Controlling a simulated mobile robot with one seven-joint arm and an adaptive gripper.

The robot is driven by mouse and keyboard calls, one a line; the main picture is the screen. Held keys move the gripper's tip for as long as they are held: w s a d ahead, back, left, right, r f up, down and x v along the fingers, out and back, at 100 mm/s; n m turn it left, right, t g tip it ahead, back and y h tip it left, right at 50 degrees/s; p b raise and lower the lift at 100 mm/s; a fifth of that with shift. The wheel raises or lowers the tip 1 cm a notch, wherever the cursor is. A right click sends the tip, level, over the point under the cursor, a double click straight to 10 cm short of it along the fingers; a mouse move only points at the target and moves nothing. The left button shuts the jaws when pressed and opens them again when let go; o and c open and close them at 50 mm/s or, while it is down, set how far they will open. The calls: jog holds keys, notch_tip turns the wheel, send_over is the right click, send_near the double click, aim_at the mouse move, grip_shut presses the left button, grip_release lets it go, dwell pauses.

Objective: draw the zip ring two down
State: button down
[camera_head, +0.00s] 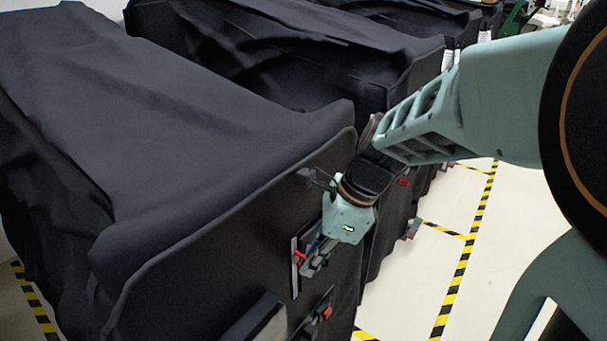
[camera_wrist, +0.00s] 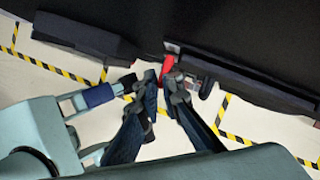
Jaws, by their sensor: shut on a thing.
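A black covered cart (camera_head: 225,245) fills the left and middle of the head view. A small red zip ring (camera_head: 300,256) shows on its front face beside a pale vertical strip. My gripper (camera_head: 308,264) is at this strip, its fingers pointing down and left. In the wrist view my gripper (camera_wrist: 163,82) is shut on the red zip ring (camera_wrist: 168,64), whose upper part shows just beyond the fingertips. The fingers hide the rest of the ring. I cannot read any number on it.
Another red part (camera_head: 326,313) sits on a dark fitting lower on the front face. More black covered carts (camera_head: 300,45) stand behind. To the right is pale floor with yellow and black tape (camera_head: 462,265), clear apart from my arm.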

notch_tip(320, 180, down, 11)
jog(key=b, duration=0.4)
jog(key=shift+f+b, duration=0.2)
jog(key=shift+b, duration=0.15)
jog(key=c, duration=2.4)
grip_release()
jog(key=shift+r, duration=0.1)
jog(key=v, duration=1.2)
jog(key=shift+w, duration=0.1)
